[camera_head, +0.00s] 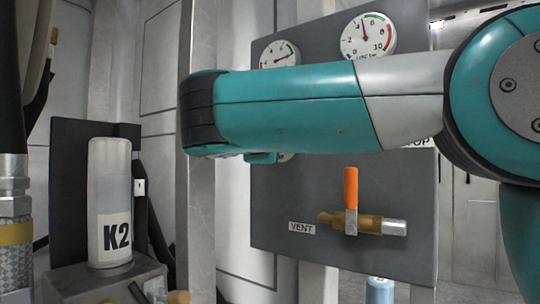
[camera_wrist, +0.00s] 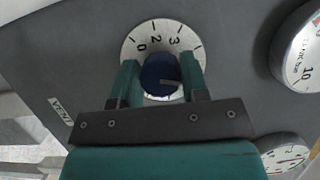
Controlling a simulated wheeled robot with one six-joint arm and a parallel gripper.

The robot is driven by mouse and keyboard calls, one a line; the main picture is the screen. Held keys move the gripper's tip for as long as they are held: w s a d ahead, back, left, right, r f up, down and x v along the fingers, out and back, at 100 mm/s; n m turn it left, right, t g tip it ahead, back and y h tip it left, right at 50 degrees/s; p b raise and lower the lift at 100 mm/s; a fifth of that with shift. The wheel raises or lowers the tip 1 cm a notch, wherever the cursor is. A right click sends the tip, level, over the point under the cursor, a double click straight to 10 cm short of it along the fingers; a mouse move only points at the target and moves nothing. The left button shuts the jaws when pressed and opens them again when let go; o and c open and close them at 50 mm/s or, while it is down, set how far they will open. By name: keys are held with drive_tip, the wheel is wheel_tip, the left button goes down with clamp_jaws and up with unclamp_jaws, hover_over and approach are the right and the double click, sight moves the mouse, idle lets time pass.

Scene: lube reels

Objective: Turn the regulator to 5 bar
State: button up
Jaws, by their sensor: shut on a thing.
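The regulator is a dark blue round knob (camera_wrist: 158,70) on a pale dial plate (camera_wrist: 133,46) in the wrist view. In the head view my arm covers the knob. The line gauge (camera_head: 368,36) is marked up to 10, with its needle pointing nearly straight up.
A second gauge (camera_head: 280,56) sits on the grey panel (camera_head: 300,185), partly behind my arm. Below is a brass vent valve with an orange lever (camera_head: 351,188) standing upright, beside a VENT label (camera_head: 301,227). A clear K2 cylinder (camera_head: 110,205) stands at the left.

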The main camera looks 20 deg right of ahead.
drive_tip(key=shift+f, duration=0.1)
idle(0.3)
drive_tip(key=o, duration=0.9)
drive_tip(key=shift+o, duration=0.2)
